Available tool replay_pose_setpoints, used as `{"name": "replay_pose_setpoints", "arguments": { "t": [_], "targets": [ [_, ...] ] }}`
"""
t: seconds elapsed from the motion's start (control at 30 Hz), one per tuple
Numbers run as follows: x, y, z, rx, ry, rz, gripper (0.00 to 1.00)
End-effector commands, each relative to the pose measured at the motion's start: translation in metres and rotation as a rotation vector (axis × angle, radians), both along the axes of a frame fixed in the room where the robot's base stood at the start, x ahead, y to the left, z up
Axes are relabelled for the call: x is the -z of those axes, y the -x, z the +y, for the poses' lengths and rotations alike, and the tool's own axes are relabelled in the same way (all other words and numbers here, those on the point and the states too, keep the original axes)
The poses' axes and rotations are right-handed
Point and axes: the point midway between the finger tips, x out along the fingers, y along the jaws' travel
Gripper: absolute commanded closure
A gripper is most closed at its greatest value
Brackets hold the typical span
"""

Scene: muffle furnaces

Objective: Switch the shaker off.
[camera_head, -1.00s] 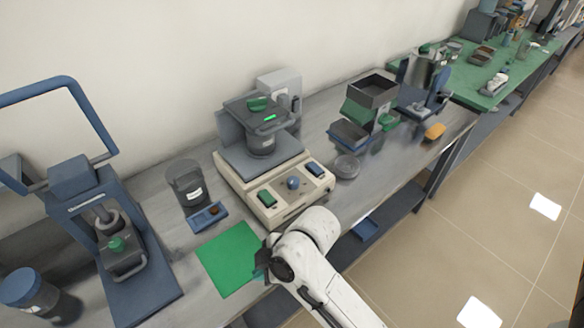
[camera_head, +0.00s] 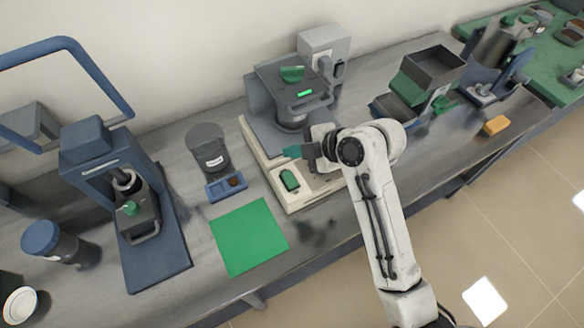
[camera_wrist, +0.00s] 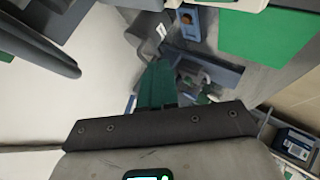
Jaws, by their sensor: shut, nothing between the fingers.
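The shaker (camera_head: 301,201) has a beige base with a dark grey vessel (camera_head: 290,92) on top, which carries a lit green strip. A green rocker switch (camera_head: 289,180) shows at the left of its front panel. In the wrist view the green fingers (camera_wrist: 157,86) show together, with no panel control clearly in sight.
Open bins (camera_head: 430,72) and a yellow block (camera_head: 496,125) are to the right.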

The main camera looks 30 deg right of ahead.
Motion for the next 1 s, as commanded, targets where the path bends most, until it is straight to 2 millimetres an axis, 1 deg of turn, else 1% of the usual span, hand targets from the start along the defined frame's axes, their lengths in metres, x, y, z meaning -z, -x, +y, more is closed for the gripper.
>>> {"name": "replay_pose_setpoints", "arguments": {
  "t": [0.2,0.37,0.57,0.9,1.0],
  "targets": [
    [0.002,0.0,0.0,0.002,0.0,0.001,1.0],
    [0.01,-0.001,0.0,0.001,0.0,0.002,1.0],
    [0.031,-0.003,-0.001,0.002,-0.001,0.002,1.0],
    [0.076,-0.01,0.0,0.001,0.0,0.002,1.0],
    [0.084,-0.011,0.0,0.002,0.0,0.001,1.0]
  ]
}}
